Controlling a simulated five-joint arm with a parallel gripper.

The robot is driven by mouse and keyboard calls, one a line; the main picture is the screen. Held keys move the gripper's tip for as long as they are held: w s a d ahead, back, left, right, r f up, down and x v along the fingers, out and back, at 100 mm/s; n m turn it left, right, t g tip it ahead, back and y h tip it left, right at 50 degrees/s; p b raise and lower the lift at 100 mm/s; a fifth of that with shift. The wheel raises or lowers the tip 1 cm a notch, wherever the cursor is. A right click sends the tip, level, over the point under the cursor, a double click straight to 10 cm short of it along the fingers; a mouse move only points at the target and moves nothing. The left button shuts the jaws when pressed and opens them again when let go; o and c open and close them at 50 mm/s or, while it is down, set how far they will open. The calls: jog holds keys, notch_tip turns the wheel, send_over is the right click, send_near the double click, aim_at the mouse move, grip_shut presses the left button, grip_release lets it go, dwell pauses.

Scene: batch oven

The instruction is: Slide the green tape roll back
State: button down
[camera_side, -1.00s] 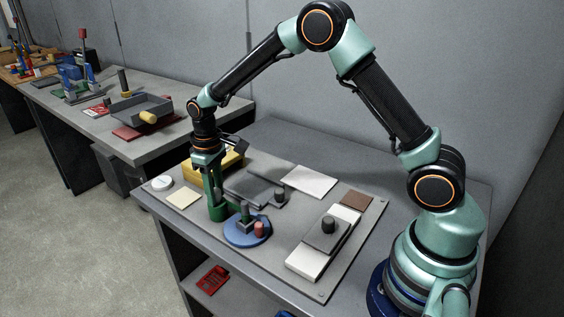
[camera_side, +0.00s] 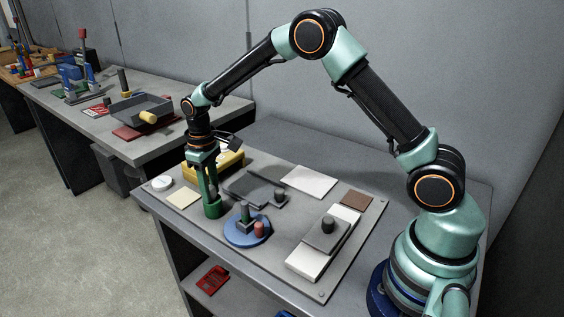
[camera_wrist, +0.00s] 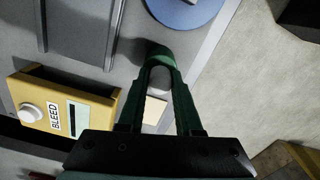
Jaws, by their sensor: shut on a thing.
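The green tape roll (camera_side: 212,210) stands on the grey board near its front edge, left of the blue round base. My gripper (camera_side: 210,193) points straight down over it, and its fingers are closed on the roll. In the wrist view the roll (camera_wrist: 158,53) shows as a dark green curve at the ends of the fingers. The fingers are a similar green, so the exact line of contact is hard to make out. The roll's underside is hidden.
The blue round base (camera_side: 247,232) with a grey block and red peg is close on the right. A yellow box labelled BLEED (camera_wrist: 62,112) stands behind the roll. A cream pad (camera_side: 183,199) and a white disc (camera_side: 162,183) lie to the left.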

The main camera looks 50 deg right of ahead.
jog(key=shift+w+r, duration=0.1)
jog(key=shift+w, duration=1.4)
jog(key=c, duration=0.6)
grip_release()
jog(key=shift+s, duration=0.1)
notch_tip(320, 180, up, 12)
